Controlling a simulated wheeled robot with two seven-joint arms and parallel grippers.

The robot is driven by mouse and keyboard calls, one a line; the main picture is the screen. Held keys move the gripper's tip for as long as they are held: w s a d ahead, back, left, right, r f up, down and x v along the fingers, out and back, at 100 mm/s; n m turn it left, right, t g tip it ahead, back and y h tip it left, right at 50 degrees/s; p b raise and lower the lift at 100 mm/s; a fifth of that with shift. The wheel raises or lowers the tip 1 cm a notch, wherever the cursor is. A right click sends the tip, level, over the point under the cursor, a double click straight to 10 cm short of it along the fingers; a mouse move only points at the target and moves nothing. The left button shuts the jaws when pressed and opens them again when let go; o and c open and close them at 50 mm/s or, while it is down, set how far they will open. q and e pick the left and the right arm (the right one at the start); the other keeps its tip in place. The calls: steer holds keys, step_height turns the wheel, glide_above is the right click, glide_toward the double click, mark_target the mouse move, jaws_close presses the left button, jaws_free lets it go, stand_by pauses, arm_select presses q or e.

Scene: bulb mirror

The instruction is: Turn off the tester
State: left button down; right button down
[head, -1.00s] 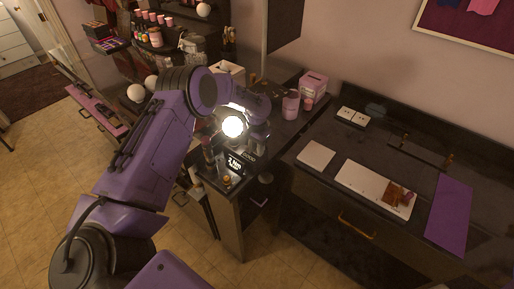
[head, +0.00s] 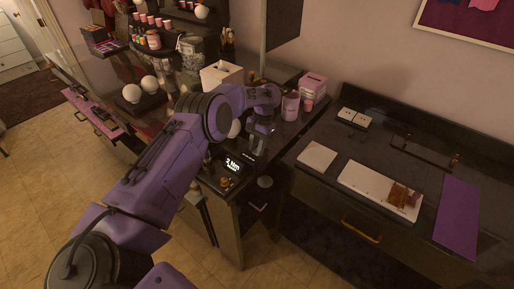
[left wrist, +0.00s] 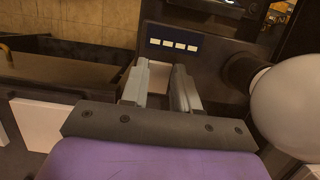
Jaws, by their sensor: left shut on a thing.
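The tester is a dark unit at the near end of the counter, with a lit display (head: 234,164) and an unlit white bulb (head: 234,128). In the left wrist view the bulb (left wrist: 290,103) is close on the right, beside my fingers, on a dark socket. A dark panel with several pale squares (left wrist: 172,45) lies beyond the fingertips. My left gripper (head: 256,143) is down at the tester, right of the bulb. Its fingers (left wrist: 160,80) are shut on a small part of the tester, which they mostly hide. My right gripper is not in view.
A brass-coloured knob (head: 225,183) stands in front of the display. A white box (head: 221,75) and a pink cup (head: 290,106) stand behind on the counter. A lower desk on the right holds a white board (head: 360,185) and a purple mat (head: 458,212).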

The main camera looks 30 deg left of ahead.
arm_select(q)
steer(key=c, duration=0.8)
jaws_free()
steer(key=shift+f, duration=0.1)
steer(key=shift+c, duration=0.2)
steer(key=p+v, duration=0.3)
steer(key=v, duration=0.7)
steer(key=shift+r+p, duration=0.25)
steer(key=shift+p, duration=0.1)
steer(key=shift+w, duration=0.1)
